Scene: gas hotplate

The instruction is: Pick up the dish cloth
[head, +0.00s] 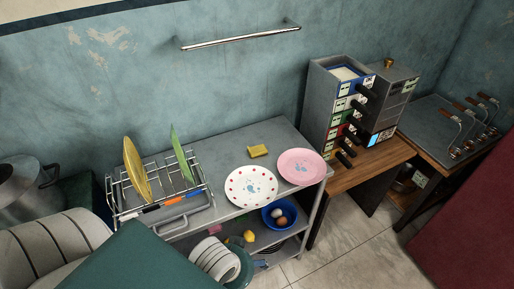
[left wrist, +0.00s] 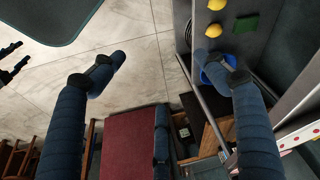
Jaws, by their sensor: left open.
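A small yellow folded-looking piece (head: 258,151) lies flat on the grey metal shelf top, behind two plates. I cannot tell whether it is the dish cloth or a sponge. A green square piece (left wrist: 246,24) lies on the lower shelf in the left wrist view; I cannot tell whether it is cloth. My left gripper (left wrist: 160,57) is open and empty, its two dark blue fingers wide apart above the floor. Two dark fingertips of my right gripper (left wrist: 12,58) show apart at the left edge of the left wrist view.
A white dotted plate (head: 251,187) and a pink plate (head: 302,167) lie on the shelf top (head: 225,150). A dish rack (head: 165,193) holds yellow and green plates. Below are a blue bowl (head: 279,214) and stacked white dishes (head: 214,258). Grey appliances (head: 340,105) stand right.

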